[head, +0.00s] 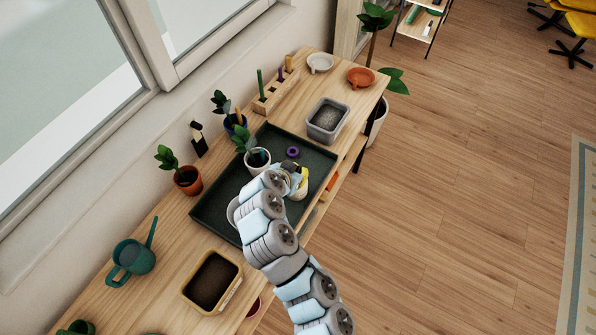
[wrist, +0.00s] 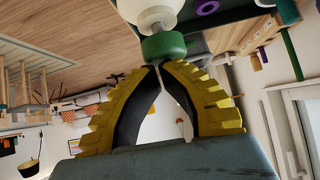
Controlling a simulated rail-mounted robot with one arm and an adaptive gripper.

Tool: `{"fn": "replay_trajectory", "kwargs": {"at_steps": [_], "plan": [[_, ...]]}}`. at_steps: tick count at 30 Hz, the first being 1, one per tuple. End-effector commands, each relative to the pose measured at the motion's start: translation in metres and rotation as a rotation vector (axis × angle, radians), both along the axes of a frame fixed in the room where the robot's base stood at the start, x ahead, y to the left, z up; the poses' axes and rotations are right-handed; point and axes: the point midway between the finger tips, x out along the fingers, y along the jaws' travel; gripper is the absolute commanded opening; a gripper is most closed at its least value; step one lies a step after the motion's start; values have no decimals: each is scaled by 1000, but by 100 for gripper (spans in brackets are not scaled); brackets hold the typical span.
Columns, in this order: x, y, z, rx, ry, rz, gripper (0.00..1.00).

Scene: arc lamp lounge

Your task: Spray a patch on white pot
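The white pot (head: 258,162) holds a leafy plant and stands on the dark green tray (head: 318,158). My gripper (head: 300,178) is low over the tray, just right of the pot. In the wrist view, its yellow, black-lined fingers (wrist: 158,68) bow apart in the middle and nearly meet at the tips. The tips are right at the green top (wrist: 163,48) of a white, rounded, bottle-like object (wrist: 150,10). A pale yellowish body (head: 301,190) shows below the gripper in the head view. I cannot tell whether anything thin is pinched. No patch is visible on the pot.
A purple ring (head: 293,152) lies on the tray. A terracotta pot (head: 188,181), a blue pot (head: 236,124), a wooden holder (head: 275,93) and a grey tub (head: 327,119) stand around it. A green watering can (head: 134,258) and a soil box (head: 211,281) are nearer.

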Motion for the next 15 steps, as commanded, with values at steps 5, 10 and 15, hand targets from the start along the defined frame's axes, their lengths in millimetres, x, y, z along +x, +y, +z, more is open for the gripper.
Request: {"fn": "replay_trajectory", "kwargs": {"at_steps": [5, 10, 15], "plan": [[-4, 3, 31, 3, -4, 2, 0], [-18, 10, 43, 1, -3, 2, 0], [-32, 18, 57, 1, -3, 2, 0]]}}
